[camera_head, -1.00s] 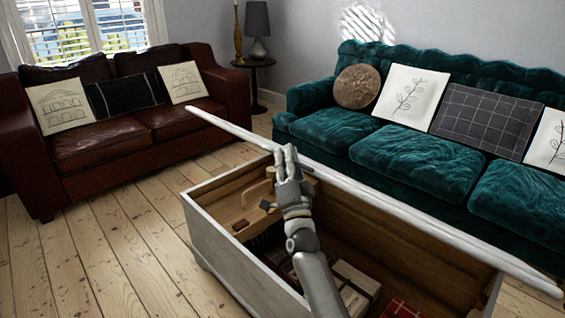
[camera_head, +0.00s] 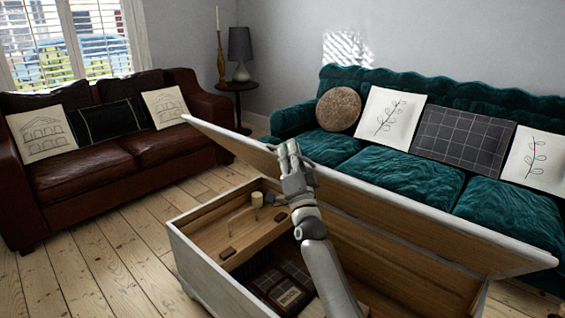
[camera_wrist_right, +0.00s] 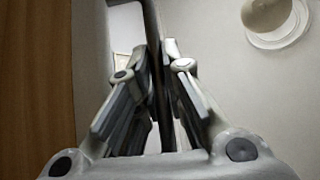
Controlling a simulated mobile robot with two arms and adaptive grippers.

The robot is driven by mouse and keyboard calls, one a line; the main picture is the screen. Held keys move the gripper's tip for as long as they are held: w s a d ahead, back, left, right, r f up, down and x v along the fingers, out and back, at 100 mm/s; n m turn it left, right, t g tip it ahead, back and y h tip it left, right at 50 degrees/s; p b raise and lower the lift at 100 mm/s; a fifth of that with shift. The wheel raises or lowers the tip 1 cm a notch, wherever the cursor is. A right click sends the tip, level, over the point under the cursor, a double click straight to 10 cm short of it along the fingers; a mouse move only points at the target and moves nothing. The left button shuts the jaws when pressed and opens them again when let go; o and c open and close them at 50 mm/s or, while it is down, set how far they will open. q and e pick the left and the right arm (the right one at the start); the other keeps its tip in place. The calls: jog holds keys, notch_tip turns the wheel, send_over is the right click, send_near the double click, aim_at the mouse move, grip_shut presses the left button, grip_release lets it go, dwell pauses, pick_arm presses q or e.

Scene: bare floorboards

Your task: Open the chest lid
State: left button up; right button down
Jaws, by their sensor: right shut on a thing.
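The chest (camera_head: 205,268) stands in front of me, pale outside and bare wood inside. Its lid (camera_head: 430,222) is raised and tilted up along the far side, with its wooden underside facing me and a pale edge on top. My right gripper (camera_head: 289,153) is at the lid's upper edge, left of its middle, and is shut on it. In the right wrist view the fingers (camera_wrist_right: 158,85) are on either side of a narrow edge. My left gripper is not in view.
A teal sofa (camera_head: 400,185) with cushions is close behind the lid. A brown leather sofa (camera_head: 75,180) stands at the left, and a side table (camera_head: 238,88) with a lamp is in the far corner. Bare floorboards (camera_head: 120,240) lie free left of the chest.

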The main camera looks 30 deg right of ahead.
pick_arm(q)
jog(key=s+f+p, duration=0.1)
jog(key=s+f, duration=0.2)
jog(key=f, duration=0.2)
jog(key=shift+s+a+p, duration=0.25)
jog(key=shift+p, duration=0.05)
pick_arm(e)
jog(key=w+d+r+m, duration=0.1)
jog(key=w+d+r, duration=0.1)
jog(key=d+r, duration=0.3)
jog(key=w+d+r+m+g+h, duration=0.1)
jog(key=w+d+r, duration=0.2)
jog(key=d+r, duration=0.3)
jog(key=shift+w+d, duration=0.3)
jog(key=shift+d, duration=1.85)
jog(key=shift+r, duration=0.1)
jog(key=c, duration=1.8)
grip_release()
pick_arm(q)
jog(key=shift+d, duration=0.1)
pick_arm(e)
jog(key=shift+s, duration=0.1)
jog(key=v, duration=1.2)
